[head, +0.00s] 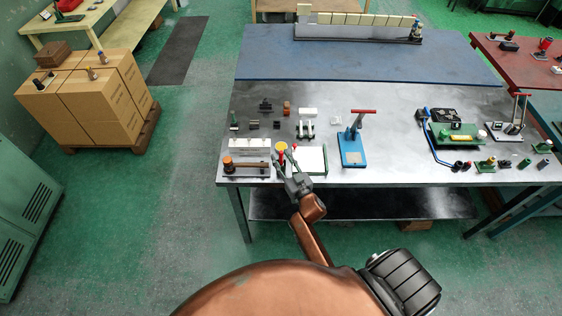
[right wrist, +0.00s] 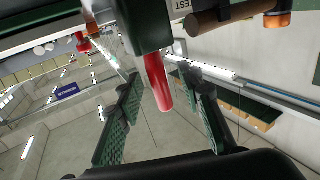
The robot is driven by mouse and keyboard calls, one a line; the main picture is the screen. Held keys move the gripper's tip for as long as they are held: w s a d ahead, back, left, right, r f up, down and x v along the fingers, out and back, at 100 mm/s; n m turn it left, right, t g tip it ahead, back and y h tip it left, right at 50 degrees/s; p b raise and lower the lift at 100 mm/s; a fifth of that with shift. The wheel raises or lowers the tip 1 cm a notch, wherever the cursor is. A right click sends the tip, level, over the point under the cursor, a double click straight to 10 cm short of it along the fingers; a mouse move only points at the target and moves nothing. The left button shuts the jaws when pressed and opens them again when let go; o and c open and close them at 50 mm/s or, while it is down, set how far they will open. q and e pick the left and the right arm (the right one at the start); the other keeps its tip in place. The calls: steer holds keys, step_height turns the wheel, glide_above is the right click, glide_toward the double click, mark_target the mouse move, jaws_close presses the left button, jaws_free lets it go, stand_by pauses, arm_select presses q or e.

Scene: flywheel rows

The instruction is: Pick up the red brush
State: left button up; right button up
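The red brush shows as a small red handle (head: 281,156) near the table's front edge in the head view. In the right wrist view its red handle (right wrist: 158,82) sticks out past a dark green block, and the rest of it is hidden. My right gripper (head: 284,158) is at the handle, beside a white panel. In the right wrist view the two green-padded fingers of my right gripper (right wrist: 164,105) are spread on either side of the handle, with gaps visible. It is open and holds nothing. My left gripper is not in view.
A wooden-handled tool (head: 247,164) lies on a rack left of the gripper. A white panel with a green edge (head: 311,160) is close on the right. A blue press with a red lever (head: 353,148) stands further right. Several small parts stand behind; the blue mat (head: 360,65) is mostly clear.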

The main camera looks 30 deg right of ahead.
steer(key=shift+w, duration=0.35)
steer(key=shift+c, duration=0.3)
jaws_close()
